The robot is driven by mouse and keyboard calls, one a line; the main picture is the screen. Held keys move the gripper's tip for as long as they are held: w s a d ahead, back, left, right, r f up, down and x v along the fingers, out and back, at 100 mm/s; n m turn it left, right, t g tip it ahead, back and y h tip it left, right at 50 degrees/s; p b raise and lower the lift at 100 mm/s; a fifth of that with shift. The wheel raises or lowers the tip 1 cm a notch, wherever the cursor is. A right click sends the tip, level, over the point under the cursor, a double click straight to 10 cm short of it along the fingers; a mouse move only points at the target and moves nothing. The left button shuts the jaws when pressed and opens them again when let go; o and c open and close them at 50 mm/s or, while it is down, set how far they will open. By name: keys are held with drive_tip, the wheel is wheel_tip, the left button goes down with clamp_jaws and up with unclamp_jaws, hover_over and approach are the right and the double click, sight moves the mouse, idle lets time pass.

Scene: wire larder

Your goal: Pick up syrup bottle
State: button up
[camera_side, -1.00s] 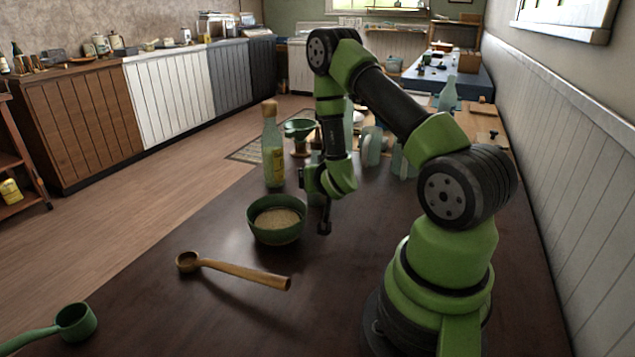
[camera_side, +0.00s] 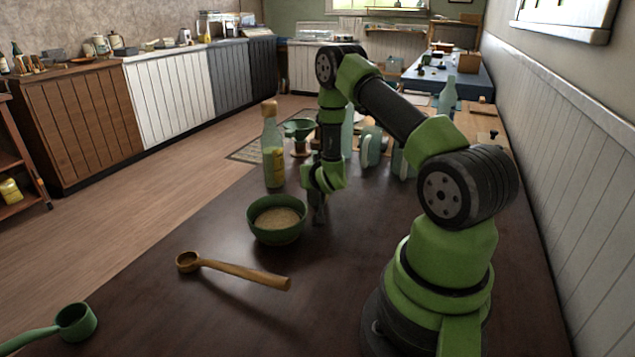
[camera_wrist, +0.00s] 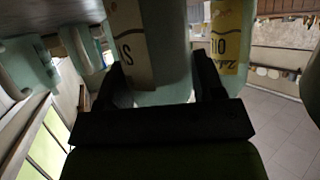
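A pale green glass bottle with a cream label showing a letter S (camera_wrist: 130,45) fills the middle of the wrist view; I take it for the syrup bottle. My gripper (camera_wrist: 160,75) has its two fingers apart, one at each side of this bottle's near part. I cannot tell whether they touch it. In the side view my gripper (camera_side: 319,215) points down, low over the dark table, just right of the green bowl. There I cannot pick out the syrup bottle for certain; my arm hides that spot.
A corked bottle with a yellow label (camera_side: 272,150) stands behind the green bowl of grain (camera_side: 278,235); a yellow oil label (camera_wrist: 230,35) shows right in the wrist view. Pale green vessels (camera_side: 372,145) stand behind my arm. A wooden ladle (camera_side: 235,272) and green scoop (camera_side: 75,322) lie in front.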

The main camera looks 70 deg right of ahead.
sight(317, 134)
drive_tip(key=c, duration=0.6)
drive_tip(key=shift+r, duration=0.1)
wheel_tip(317, 134, up, 10)
drive_tip(key=shift+f, duration=0.1)
idle(0.3)
drive_tip(key=o, duration=0.4)
